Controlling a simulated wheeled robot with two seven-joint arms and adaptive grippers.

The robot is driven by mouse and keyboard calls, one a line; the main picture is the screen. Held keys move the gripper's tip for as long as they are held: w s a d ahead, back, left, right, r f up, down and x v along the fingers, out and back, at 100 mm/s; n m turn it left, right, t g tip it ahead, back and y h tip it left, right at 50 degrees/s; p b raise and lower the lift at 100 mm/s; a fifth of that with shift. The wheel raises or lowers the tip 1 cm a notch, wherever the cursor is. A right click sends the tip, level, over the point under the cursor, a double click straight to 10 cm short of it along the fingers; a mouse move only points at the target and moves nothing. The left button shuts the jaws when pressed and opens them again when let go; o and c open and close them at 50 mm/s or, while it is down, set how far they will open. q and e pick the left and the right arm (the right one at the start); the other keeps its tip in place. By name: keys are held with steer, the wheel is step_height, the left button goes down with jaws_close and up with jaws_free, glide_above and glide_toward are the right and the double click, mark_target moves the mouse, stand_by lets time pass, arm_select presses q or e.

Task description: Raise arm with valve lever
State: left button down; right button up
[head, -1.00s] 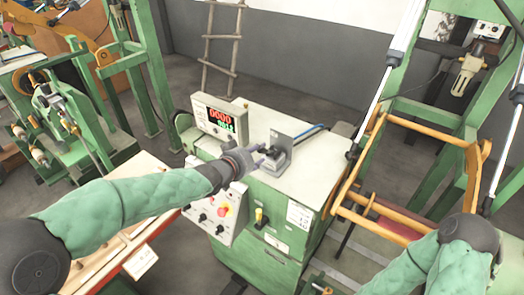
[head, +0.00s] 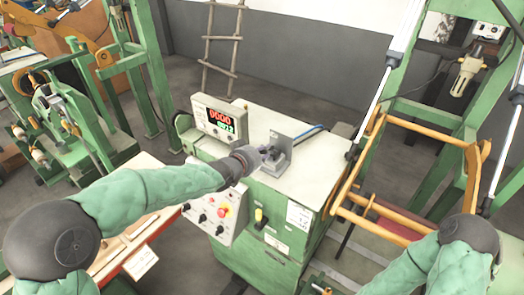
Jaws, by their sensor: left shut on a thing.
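The valve lever unit (head: 279,159), a small grey block with an upright bracket plate, stands on the pale top of the green cabinet (head: 311,180). My left gripper (head: 267,152) is at the valve's near-left side, shut on the lever, which is mostly hidden by the fingers. The yellow-orange arm frame (head: 388,217) is to the right of the cabinet, between green posts. My right arm comes in at the lower right, and its gripper is out of view.
A control box with a red digital display (head: 215,119) stands at the cabinet's left rear. A panel with knobs and a red button (head: 219,211) is on its front. A wooden bench (head: 121,243) is at lower left. A ladder (head: 221,48) leans behind.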

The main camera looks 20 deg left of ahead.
arm_select(q)
steer(key=shift+w+a+r, duration=0.1)
steer(key=shift+w+r, duration=0.05)
steer(key=shift+r, duration=0.2)
